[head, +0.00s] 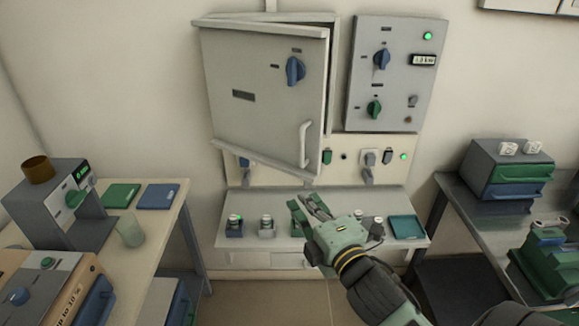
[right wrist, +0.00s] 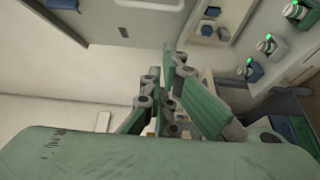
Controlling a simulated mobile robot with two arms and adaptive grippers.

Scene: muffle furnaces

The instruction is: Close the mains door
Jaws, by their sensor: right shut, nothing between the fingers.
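The mains door (head: 252,115) is a light grey panel on the wall cabinet (head: 332,75). It has a blue rotary knob (head: 294,71) and a pale bar handle (head: 305,143) near its right edge. It stands ajar, its right and lower edges out from the cabinet. In the right wrist view, part of what looks like the door (right wrist: 150,22) shows at the top. My right gripper (head: 308,207) is shut and empty, below the door handle and in front of the low shelf, apart from the door. It also shows in the right wrist view (right wrist: 178,62). My left gripper is out of view.
A grey control panel (head: 392,95) with knobs is right of the cabinet. The low shelf (head: 290,257) carries small devices and a teal tray (head: 406,227). Side benches stand left (head: 165,222) and right (head: 462,200), both loaded. The floor between them is clear.

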